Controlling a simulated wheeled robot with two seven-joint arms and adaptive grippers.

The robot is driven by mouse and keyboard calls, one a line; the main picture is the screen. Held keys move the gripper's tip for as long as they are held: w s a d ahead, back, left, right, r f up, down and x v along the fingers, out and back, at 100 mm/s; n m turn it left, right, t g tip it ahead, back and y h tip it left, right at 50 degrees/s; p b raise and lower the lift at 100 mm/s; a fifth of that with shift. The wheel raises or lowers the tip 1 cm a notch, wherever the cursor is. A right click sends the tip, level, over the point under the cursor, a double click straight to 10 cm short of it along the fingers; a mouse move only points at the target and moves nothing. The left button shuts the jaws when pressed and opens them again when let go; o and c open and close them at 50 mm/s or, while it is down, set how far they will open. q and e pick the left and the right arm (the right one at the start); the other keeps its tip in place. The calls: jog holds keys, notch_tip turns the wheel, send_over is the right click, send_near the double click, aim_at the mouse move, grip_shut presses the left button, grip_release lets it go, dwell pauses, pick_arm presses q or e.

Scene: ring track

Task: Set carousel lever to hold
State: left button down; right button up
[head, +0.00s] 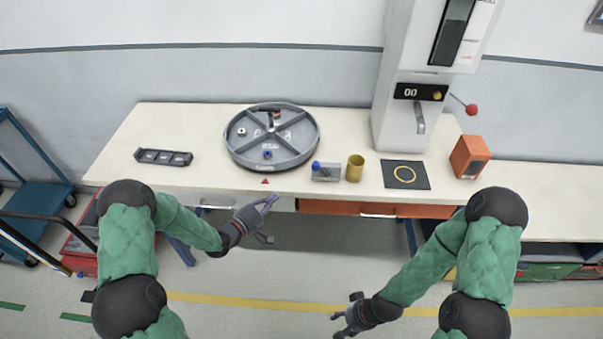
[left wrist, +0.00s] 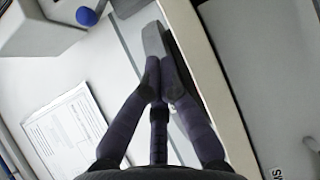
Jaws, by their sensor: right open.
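The carousel (head: 240,153) is a round grey tray with dividers on the table, holding a few small parts. To its right is a small grey box (head: 328,174) with a blue ball knob (head: 316,166), which looks like the lever. The blue knob (left wrist: 86,16) and part of a grey block (left wrist: 40,32) show at the top left in the left wrist view. My left gripper (head: 272,199) is at the table's front edge, left of and nearer than the box, apart from the knob. My right gripper (head: 345,318) is open, low before the table.
A yellow cup (head: 355,167) stands right beside the lever box. A dark mat (head: 420,182) with a yellow ring, an orange box (head: 469,157) and a tall white machine (head: 392,100) are further right. A dark tray (head: 163,157) lies at the left. A small red marker (head: 265,181) is before the carousel.

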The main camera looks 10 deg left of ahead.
pick_arm(q)
jog(key=r+h, duration=0.2)
jog(key=a+r+h, duration=0.1)
jog(key=r, duration=0.2)
jog(key=shift+s+a+t+h, duration=0.15)
jog(key=shift+a+t+h, duration=0.05)
jog(key=shift+t+h, duration=0.2)
jog(key=b+x, duration=0.2)
jog(key=x, duration=0.7)
jog(key=shift+d, duration=0.25)
jog(key=d, duration=0.2)
jog(key=w+d, duration=0.1)
jog(key=shift+d+r+b, duration=0.1)
jog(key=shift+r+b, duration=0.2)
jog(key=shift+b, duration=0.1)
jog(key=shift+d+r, duration=0.1)
jog(key=shift+d, duration=0.35)
jog(key=shift+r, duration=0.15)
